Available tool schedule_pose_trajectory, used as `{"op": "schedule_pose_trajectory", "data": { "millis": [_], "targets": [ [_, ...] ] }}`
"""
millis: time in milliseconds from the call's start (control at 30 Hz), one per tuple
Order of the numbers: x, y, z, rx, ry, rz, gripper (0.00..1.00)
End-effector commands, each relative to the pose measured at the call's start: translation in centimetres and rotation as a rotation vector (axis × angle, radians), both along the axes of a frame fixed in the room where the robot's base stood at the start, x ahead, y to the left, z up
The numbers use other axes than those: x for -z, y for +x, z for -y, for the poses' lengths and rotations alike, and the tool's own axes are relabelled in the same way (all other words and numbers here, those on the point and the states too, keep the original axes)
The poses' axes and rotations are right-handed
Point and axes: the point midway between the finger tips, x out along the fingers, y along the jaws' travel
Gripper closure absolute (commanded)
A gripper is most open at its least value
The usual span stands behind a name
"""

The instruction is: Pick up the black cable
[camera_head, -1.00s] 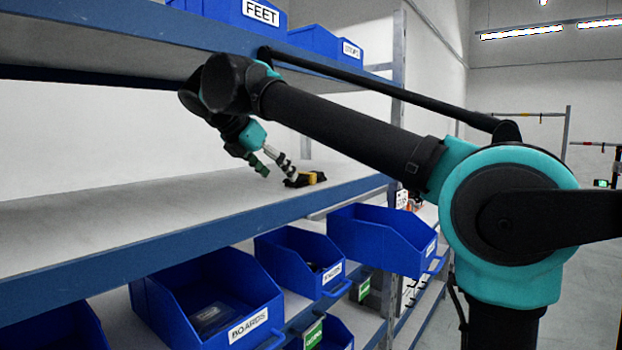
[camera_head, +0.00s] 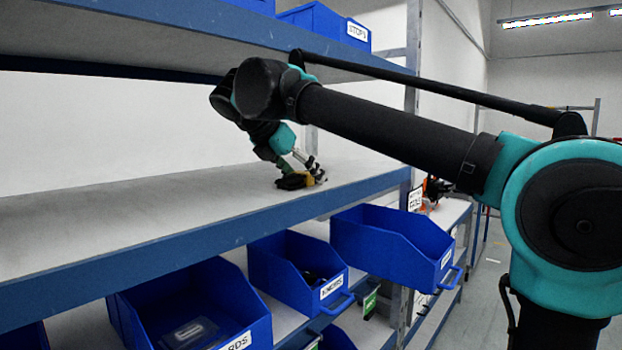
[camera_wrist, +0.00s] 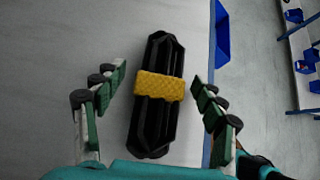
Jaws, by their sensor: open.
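The black cable (camera_wrist: 155,122) is a folded bundle with a yellow band (camera_wrist: 160,85) around its middle. In the wrist view it lies between the two fingers of my gripper (camera_wrist: 160,95), with a gap to each side. In the head view the cable (camera_head: 291,182) lies on the grey shelf (camera_head: 150,215), near its right end. My gripper (camera_head: 300,170) is open and points down at the cable from just above. The fingers partly hide it in the head view.
The shelf's blue front edge (camera_head: 200,238) runs close to the cable, on its right in the wrist view. Blue bins (camera_head: 390,240) stand on the level below, and more bins (camera_head: 325,25) stand above. An upright post (camera_head: 410,100) rises at the right. The shelf left of the cable is clear.

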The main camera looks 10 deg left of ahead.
Motion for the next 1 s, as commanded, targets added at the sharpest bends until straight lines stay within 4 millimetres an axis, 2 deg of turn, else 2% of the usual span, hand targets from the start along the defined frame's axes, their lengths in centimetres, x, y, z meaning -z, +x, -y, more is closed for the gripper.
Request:
{"op": "schedule_pose_trajectory", "data": {
  "millis": [167, 600, 700, 1000],
  "targets": [
    [-0.01, -0.01, -0.01, 0.000, 0.000, 0.000, 0.31],
    [-0.03, -0.01, -0.01, 0.000, 0.000, 0.000, 0.85],
    [-0.06, -0.01, 0.02, 0.000, -0.001, 0.001, 0.95],
    [-0.25, -0.01, 0.00, 0.000, 0.000, 0.000, 0.95]
  ]
}}
